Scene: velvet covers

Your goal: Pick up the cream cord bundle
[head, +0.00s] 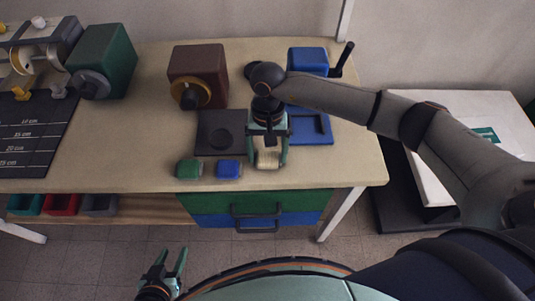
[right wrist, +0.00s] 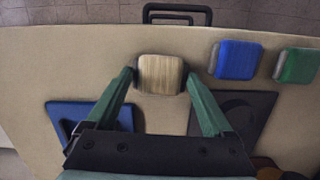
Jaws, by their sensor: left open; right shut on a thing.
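The cream cord bundle (right wrist: 161,74) is a small rounded block of pale wound cord, between the fingertips of my right gripper (right wrist: 160,80) near the table's front edge. In the head view the cream bundle (head: 267,159) shows between the fingers of the right gripper (head: 268,158), which points down. Both fingertips touch its sides. I cannot tell whether it is lifted off the table. My left gripper (head: 174,262) is open and empty, low in the head view in front of the table.
A blue bundle (head: 229,169) and a green bundle (head: 189,168) lie left of the cream one. Behind are a dark grey tray (head: 206,147) and a blue tray (head: 320,137). A brown box (head: 193,66) stands farther back. Green and blue drawers (head: 300,203) sit below the tabletop (head: 130,140).

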